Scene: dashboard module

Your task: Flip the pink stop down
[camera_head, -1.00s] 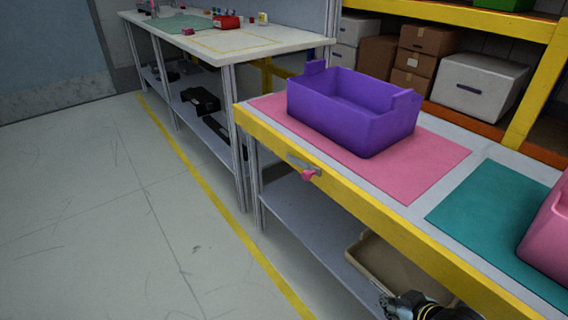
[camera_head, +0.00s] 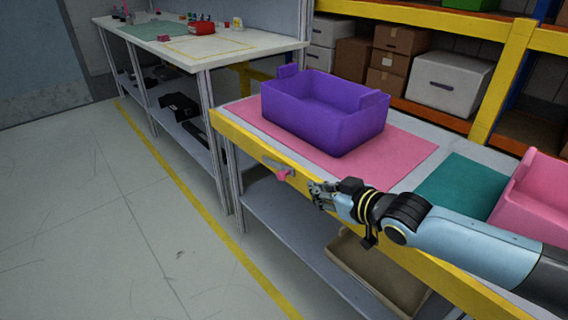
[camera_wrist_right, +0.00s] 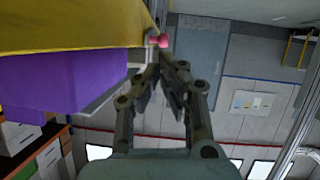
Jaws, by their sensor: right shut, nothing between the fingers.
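The pink stop (camera_head: 284,174) is a small knob on a grey bracket on the yellow front edge of the near table. It sticks out from the edge, below the purple bin. My right gripper (camera_head: 313,192) is just right of the stop, shut and empty, with a gap between them. In the right wrist view the pink stop (camera_wrist_right: 158,41) shows beyond the fingertips (camera_wrist_right: 168,66), beside the yellow edge. My left gripper is not in view.
A purple bin (camera_head: 325,132) stands on a pink mat (camera_head: 405,160). A pink bin (camera_head: 535,200) stands at the right, by a teal mat (camera_head: 462,185). A beige tray (camera_head: 345,252) lies on the shelf below. The floor at the left is clear.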

